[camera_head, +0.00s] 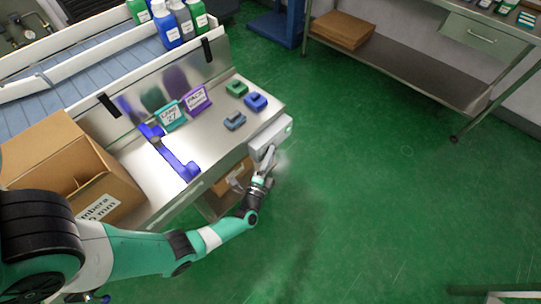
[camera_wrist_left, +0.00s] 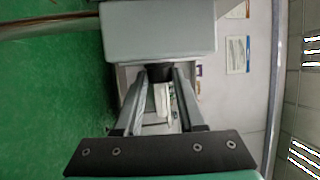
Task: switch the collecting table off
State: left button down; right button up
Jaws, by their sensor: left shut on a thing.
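The collecting table (camera_head: 215,150) is a steel surface at the left centre of the head view. A light grey control box (camera_head: 268,138) sits on its right edge, with a small green light (camera_head: 289,129) near its corner. My left gripper (camera_head: 265,168) is at the front face of this box. In the left wrist view the grey box (camera_wrist_left: 158,30) fills the top, and a dark knob (camera_wrist_left: 160,72) sits between my fingertips. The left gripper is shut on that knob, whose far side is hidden. My right gripper is not in view.
On the table lie a blue handle-like tool (camera_head: 177,155), teal (camera_head: 171,115) and purple (camera_head: 197,98) labelled signs, and small green and blue blocks (camera_head: 256,102). An open cardboard box (camera_head: 60,165) stands left. Green floor (camera_head: 380,190) is clear to the right.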

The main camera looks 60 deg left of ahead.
pick_arm(q)
jog(key=y+b, duration=0.1)
jog(key=b, duration=0.1)
jog(key=n+t+y+b, duration=0.1)
jog(key=shift+w+f+b, duration=0.1)
jog(key=shift+f+b, duration=0.25)
jog(key=shift+b, duration=0.05)
jog(key=c, duration=0.5)
grip_release()
jog(key=v, duration=1.1)
jog(key=shift+s+f, duration=0.25)
jog(key=shift+f, duration=0.1)
